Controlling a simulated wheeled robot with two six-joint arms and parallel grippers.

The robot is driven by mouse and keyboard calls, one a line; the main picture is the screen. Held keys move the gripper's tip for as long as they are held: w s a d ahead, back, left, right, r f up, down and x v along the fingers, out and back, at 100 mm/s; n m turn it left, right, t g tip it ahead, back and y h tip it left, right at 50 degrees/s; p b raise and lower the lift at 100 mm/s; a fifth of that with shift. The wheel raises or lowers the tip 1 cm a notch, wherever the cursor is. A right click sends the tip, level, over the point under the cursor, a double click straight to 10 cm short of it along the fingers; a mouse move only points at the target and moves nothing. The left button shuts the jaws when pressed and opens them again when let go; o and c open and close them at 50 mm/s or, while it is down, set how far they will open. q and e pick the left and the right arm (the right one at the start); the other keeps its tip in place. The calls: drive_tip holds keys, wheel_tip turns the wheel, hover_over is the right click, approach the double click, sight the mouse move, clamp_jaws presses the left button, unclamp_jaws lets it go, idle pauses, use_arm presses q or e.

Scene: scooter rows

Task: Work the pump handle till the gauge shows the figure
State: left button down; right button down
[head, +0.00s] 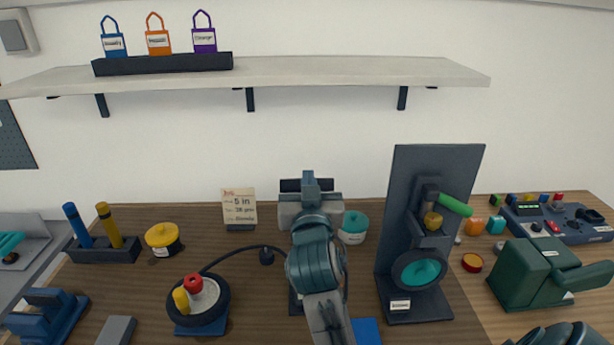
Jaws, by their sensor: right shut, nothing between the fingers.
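My right arm reaches up the middle of the head view, with its right gripper (309,181) at the far end, shut and empty. The arm covers most of the pump; a bit of its dark base (295,302) shows left of the arm. I cannot tell the handle from the gripper parts, or whether they touch. A black hose (235,252) runs to a small wheel (222,312) with a red and a yellow part on it. No gauge reading is legible. My left gripper is not in view.
A tall black stand (400,210) with a green lever (455,206) is right of the arm. A dark green machine (520,280) is farther right. A teal-lidded pot (354,226) and yellow pot (162,238) stand behind. A shelf (350,72) hangs above the bench.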

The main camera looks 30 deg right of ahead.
drive_tip(key=p+x, duration=0.1)
drive_tip(key=x, duration=0.2)
drive_tip(key=p+x, duration=0.1)
drive_tip(key=x, duration=0.2)
drive_tip(key=shift+w+d+r+p, duration=0.25)
drive_tip(key=shift+r+p, duration=0.05)
drive_tip(key=shift+p, duration=0.05)
drive_tip(key=f, duration=0.3)
drive_tip(key=shift+s+a, duration=0.1)
drive_tip(key=shift+s, duration=0.1)
drive_tip(key=shift+s+a+f+p, duration=0.1)
drive_tip(key=shift+s+f+p, duration=0.1)
drive_tip(key=shift+f, duration=0.2)
drive_tip(key=shift+s+a+f+p, duration=0.1)
drive_tip(key=shift+f+p, duration=0.05)
drive_tip(key=shift+f, duration=0.25)
drive_tip(key=shift+w, duration=0.1)
wheel_tip(320, 180, down, 8)
drive_tip(key=b, duration=0.8)
drive_tip(key=shift+f, duration=0.1)
